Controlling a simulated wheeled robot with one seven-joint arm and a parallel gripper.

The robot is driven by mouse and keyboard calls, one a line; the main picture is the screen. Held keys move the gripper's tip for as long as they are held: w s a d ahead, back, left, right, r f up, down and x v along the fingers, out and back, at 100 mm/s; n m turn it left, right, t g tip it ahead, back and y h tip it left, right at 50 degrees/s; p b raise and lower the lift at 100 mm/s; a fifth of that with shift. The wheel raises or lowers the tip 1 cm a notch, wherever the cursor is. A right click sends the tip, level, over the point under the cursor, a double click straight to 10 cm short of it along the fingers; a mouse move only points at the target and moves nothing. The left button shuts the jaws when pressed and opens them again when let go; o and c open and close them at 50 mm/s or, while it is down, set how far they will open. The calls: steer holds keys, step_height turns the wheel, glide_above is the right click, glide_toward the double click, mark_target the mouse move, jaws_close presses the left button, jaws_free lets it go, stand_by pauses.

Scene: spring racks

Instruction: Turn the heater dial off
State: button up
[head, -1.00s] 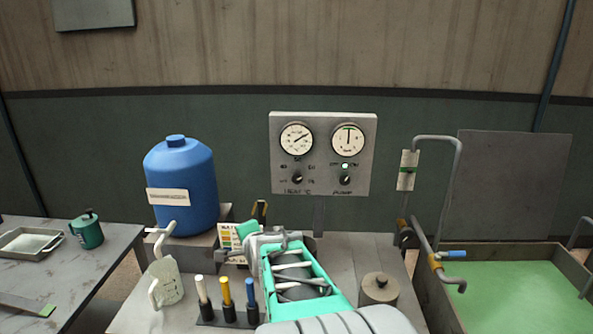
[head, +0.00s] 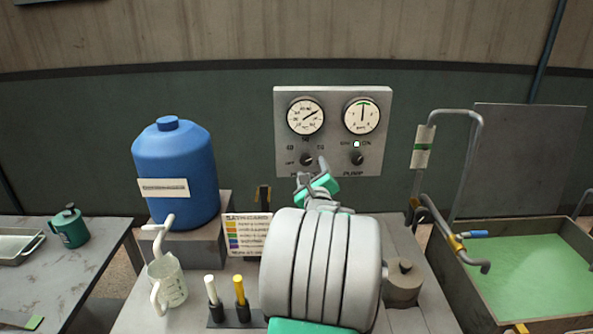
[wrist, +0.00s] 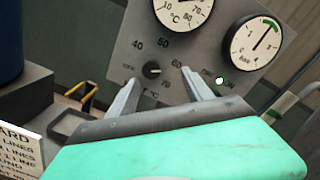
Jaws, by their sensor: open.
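The heater dial (head: 306,159) is a small dark knob under the left °C gauge on the grey control panel (head: 381,93). In the head view my gripper (head: 310,172) is just below the dial, partly hidden by my arm. I cannot tell its exact distance from the panel.
The pump dial (head: 357,159) and a lit lamp (head: 356,144) are to the right. A blue drum (head: 175,165), a jug (head: 168,282), a printed card (head: 247,236) and colored handles (head: 240,291) stand left of my arm. A lidded pot (head: 402,283) and green basin (head: 520,270) are right.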

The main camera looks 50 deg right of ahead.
mark_target(306, 161)
steer(key=w+d, duration=0.1)
steer(key=w, duration=0.1)
steer(key=w+d+f+p, duration=0.1)
steer(key=w+d, duration=0.3)
steer(key=shift+f, duration=0.4)
steer(key=shift+w+d+f+p, duration=0.1)
steer(key=shift+w+d+p, duration=0.2)
steer(key=shift+w+d, duration=0.1)
steer(key=shift+c, duration=0.5)
jaws_close()
